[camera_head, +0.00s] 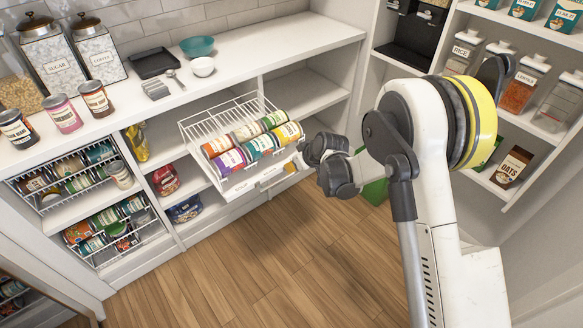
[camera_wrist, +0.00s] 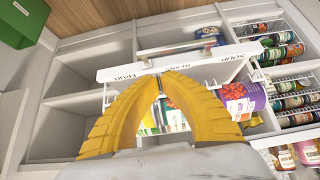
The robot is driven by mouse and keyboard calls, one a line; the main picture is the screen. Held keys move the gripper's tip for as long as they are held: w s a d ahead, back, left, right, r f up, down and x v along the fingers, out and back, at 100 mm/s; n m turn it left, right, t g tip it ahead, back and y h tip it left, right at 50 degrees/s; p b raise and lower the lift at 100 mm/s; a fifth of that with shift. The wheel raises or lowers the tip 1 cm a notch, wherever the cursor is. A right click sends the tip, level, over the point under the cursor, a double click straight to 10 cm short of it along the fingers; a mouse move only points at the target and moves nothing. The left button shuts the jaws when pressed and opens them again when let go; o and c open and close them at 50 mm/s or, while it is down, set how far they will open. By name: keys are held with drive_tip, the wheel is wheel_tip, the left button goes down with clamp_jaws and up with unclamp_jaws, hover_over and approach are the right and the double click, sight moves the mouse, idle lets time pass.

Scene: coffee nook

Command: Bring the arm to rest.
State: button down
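My gripper (camera_wrist: 161,77) shows in the wrist view with its two yellow fingers converging and the tips together. I see nothing held between the tips. They appear above the labelled front board (camera_wrist: 128,72) of a pulled-out wire rack. A bar handle (camera_wrist: 176,48) lies just beyond the tips, apart from them in the picture. In the head view my arm reaches in from the right, and its dark wrist hides most of the gripper beside the rack (camera_head: 190,135). The rack is tilted and holds several cans (camera_head: 232,158).
More can racks (camera_head: 70,205) are at left. Pantry shelves (camera_head: 520,95) stand close on the right. A green box (camera_head: 374,190) is beyond my arm. The wooden floor (camera_head: 250,270) is clear in front.

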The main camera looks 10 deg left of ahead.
drive_tip(key=s+d+r+m+h, duration=0.1)
drive_tip(key=s+d+r, duration=0.2)
drive_tip(key=d+r, duration=0.35)
drive_tip(key=s+d+r+m+t+h, duration=0.1)
drive_tip(key=s+d+r+m, duration=0.15)
drive_tip(key=d+r, duration=0.4)
drive_tip(key=s+d+r+m, duration=0.1)
drive_tip(key=s+d+r, duration=0.3)
drive_tip(key=r, duration=0.4)
drive_tip(key=s+d+r+m+h, duration=0.1)
drive_tip(key=s+d+m+h, duration=0.1)
drive_tip(key=s+d, duration=0.6)
drive_tip(key=s+d+r+m+t+h, duration=0.1)
drive_tip(key=s+d, duration=0.6)
drive_tip(key=s, duration=0.7)
drive_tip(key=shift+s+d+r+m+h, duration=0.35)
drive_tip(key=shift+r+m, duration=0.45)
drive_tip(key=shift+m, duration=0.35)
